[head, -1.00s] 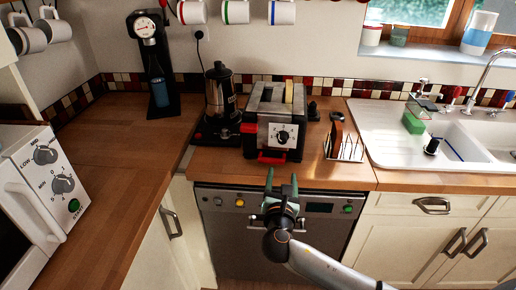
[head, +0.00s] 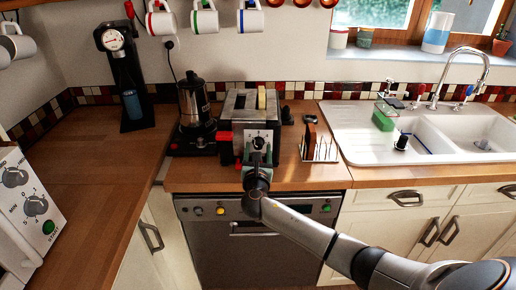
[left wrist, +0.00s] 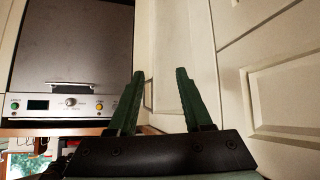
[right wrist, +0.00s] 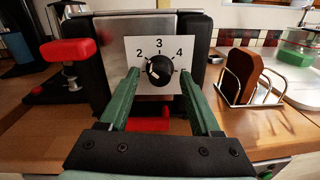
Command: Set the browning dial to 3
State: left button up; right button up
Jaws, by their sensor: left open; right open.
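The toaster (head: 237,104) stands on the wooden counter with bread in its slot. Its black browning dial (right wrist: 159,69) sits on a pale plate (right wrist: 146,47) marked with numbers; 2, 3 and 4 read clearly. A light mark shows on the dial's left side, but I cannot tell its exact setting. My right gripper (right wrist: 158,80) is open, its fingers at either side of the dial; I cannot tell whether they touch it. My left gripper (left wrist: 160,73) is open and empty, low by the cabinets.
A red lever (right wrist: 68,51) sticks out at the toaster's left. A coffee maker (head: 195,105) stands left of it, a toast rack (head: 319,148) right of it. The sink (head: 455,135) is farther right. The left counter is mostly clear.

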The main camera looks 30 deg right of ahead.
jog(key=shift+w+d, duration=0.25)
jog(key=shift+w, duration=0.15)
grip_shut()
dwell(0.4)
